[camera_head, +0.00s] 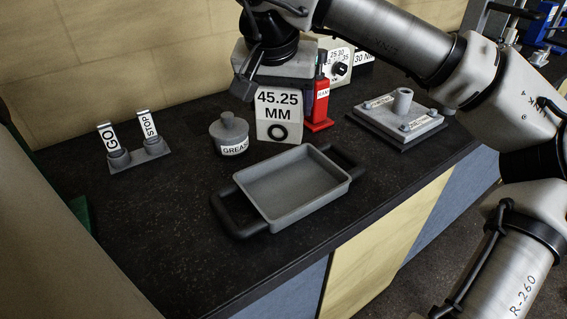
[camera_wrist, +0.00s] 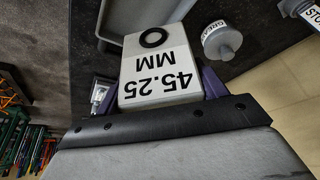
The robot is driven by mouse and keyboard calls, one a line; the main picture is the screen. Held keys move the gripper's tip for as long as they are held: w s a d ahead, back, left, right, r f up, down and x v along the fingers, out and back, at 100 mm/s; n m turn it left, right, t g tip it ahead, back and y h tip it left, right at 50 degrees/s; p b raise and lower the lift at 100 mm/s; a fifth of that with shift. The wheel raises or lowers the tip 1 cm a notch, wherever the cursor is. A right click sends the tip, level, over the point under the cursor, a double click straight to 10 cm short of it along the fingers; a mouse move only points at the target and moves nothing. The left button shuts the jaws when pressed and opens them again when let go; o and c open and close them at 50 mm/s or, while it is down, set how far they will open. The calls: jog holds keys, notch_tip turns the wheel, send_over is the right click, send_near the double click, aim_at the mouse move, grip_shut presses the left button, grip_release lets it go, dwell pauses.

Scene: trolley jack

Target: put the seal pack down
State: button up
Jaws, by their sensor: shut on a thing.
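The seal pack (camera_head: 280,122) is a pale block marked "45.25 MM" with a dark ring on its face. It looks upright in the head view, behind the grey tray (camera_head: 251,195) and right of the grease pot (camera_head: 230,134). In the wrist view the seal pack (camera_wrist: 150,60) sits between the fingers of my gripper (camera_wrist: 160,88), which is shut on it. In the head view the fingers are mostly hidden behind my wrist. I cannot tell whether the pack's base touches the bench.
The dark bench (camera_head: 150,215) is clear left of the tray. A GO/STOP switch stand (camera_head: 136,152) is at the left. A grey plate with a post (camera_head: 402,120) is farther right.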

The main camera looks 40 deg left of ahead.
notch_tip(320, 180, down, 13)
jog(key=shift+f+p, duration=0.15)
jog(key=shift+p, duration=0.8)
jog(key=shift+f, duration=0.45)
jog(key=shift+f+b, duration=0.2)
jog(key=shift+b, duration=0.1)
jog(key=o, duration=1)
jog(key=shift+r, duration=0.1)
jog(key=shift+c, duration=0.2)
jog(key=shift+r+p, duration=0.25)
jog(key=shift+p, duration=0.15)
jog(key=b+v, duration=0.2)
jog(key=v, duration=0.9)
jog(key=shift+r, duration=0.4)
